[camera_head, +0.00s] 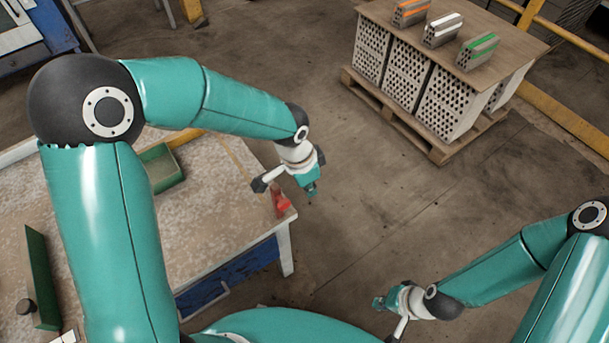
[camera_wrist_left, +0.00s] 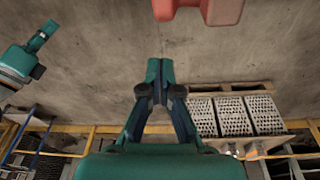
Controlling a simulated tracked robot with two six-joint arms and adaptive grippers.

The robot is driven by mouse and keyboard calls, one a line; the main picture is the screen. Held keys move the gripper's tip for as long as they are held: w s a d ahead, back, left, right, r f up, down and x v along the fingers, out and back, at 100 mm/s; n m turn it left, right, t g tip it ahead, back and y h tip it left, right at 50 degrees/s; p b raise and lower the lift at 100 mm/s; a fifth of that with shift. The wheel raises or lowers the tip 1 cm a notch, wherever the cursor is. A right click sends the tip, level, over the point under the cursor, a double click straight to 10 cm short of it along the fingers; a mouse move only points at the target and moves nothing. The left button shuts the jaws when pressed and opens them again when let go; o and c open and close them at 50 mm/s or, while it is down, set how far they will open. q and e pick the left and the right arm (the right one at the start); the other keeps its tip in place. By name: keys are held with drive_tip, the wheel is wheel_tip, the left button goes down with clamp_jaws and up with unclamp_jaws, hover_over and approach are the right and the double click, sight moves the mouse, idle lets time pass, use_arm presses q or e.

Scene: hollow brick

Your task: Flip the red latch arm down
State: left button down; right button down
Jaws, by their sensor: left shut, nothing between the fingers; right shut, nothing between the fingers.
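The red latch arm (camera_head: 281,201) is a small red part at the right edge of the workbench. A red part (camera_wrist_left: 198,10) also shows at the top edge of the left wrist view, cut off by the frame. The latch's exact tilt is too small to tell. My left gripper (camera_head: 311,190) is shut and empty, just right of the latch in the head view and apart from it. Its closed fingertips (camera_wrist_left: 160,72) show in the left wrist view. My right gripper (camera_head: 379,303) is shut and empty over the floor at the lower right.
The workbench (camera_head: 205,225) holds a green tray (camera_head: 161,168) and a green upright panel (camera_head: 40,280). A pallet (camera_head: 395,115) at the back right carries hollow bricks (camera_head: 405,75) under a board with three colour-striped bricks. The floor between is clear.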

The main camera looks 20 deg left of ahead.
sight(281, 207)
use_arm(q)
drive_tip(key=s+a, duration=0.1)
drive_tip(key=s+a+f, duration=0.1)
drive_tip(key=shift+s+a, duration=0.3)
drive_tip(key=shift+a, duration=0.05)
drive_tip(key=shift+a, duration=0.1)
